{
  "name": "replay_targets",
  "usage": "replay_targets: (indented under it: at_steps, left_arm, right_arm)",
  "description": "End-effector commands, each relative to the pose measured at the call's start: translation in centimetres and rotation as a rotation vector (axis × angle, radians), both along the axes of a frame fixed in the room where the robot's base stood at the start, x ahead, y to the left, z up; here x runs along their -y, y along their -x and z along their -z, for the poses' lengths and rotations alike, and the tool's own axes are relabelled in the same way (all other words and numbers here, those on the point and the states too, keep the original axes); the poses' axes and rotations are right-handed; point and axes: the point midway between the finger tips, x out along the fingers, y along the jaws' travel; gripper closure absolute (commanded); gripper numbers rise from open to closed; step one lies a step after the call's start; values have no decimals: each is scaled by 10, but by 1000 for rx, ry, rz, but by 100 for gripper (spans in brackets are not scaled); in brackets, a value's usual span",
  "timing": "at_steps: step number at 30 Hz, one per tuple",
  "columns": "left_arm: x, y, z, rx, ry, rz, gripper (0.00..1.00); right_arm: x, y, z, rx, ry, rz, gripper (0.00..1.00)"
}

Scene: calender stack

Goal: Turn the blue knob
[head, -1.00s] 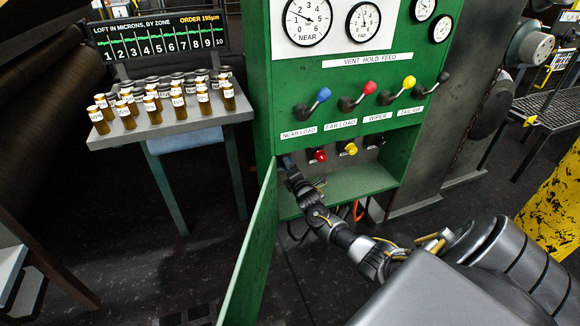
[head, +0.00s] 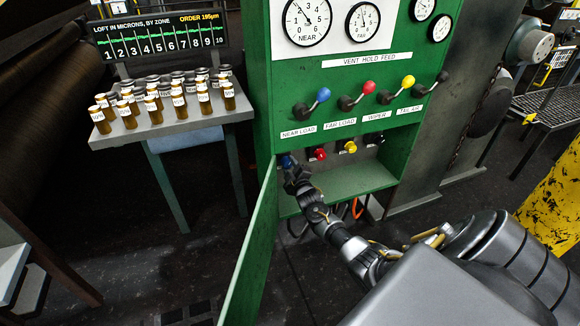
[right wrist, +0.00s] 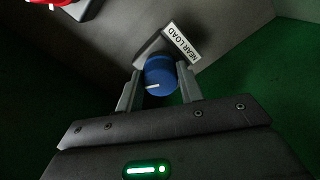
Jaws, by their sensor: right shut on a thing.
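The blue knob (right wrist: 160,75) sits in front of a white NEAR LOAD label in the right wrist view, with a white mark on its face at the lower left. My right gripper (right wrist: 159,88) has one finger on each side of the knob and is shut on it. In the head view the knob (head: 286,161) shows partly at the left end of the recess in the green cabinet (head: 262,90), with my right gripper (head: 291,174) at it. My left gripper is not in view.
A red knob (head: 318,153) and a yellow knob (head: 349,147) sit to the right in the same recess. Levers with coloured balls and dial gauges are above. The open green door (head: 250,250) stands close left of my right arm. A table (head: 180,127) with bottles stands further left.

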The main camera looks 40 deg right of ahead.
Motion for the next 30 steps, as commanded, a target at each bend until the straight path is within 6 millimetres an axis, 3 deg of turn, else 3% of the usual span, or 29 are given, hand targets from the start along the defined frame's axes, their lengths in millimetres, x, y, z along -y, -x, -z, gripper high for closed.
replay_targets:
  at_steps: [18,30]
  left_arm:
    - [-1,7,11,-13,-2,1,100]
    - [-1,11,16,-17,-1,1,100]
  right_arm:
    - [-1,0,3,178,-515,3,86]
    - [-2,0,3,238,-688,2,86]
